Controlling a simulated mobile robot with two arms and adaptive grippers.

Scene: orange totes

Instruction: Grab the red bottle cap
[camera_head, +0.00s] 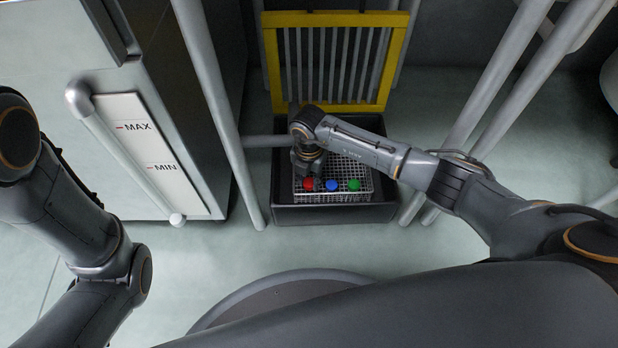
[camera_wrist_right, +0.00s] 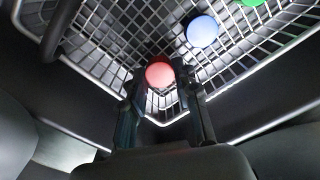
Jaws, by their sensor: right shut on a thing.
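The red bottle cap (camera_head: 308,184) sits at the left of a row of caps over the wire basket (camera_head: 340,198). In the right wrist view the red cap (camera_wrist_right: 159,74) lies between the fingertips of my right gripper (camera_wrist_right: 160,84), which is shut on it. In the head view my right gripper (camera_head: 306,168) reaches down at the basket's left side, just behind the red cap. I cannot tell whether the cap is lifted clear of the mesh. My left arm shows at the left, but its gripper is out of view.
A blue cap (camera_head: 332,185) and a green cap (camera_head: 354,185) lie right of the red one. The basket is inside a dark bin (camera_head: 290,214) with a yellow barred frame (camera_head: 395,55) behind it. Grey pipes (camera_head: 215,95) and a tall cabinet (camera_head: 200,120) stand close by.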

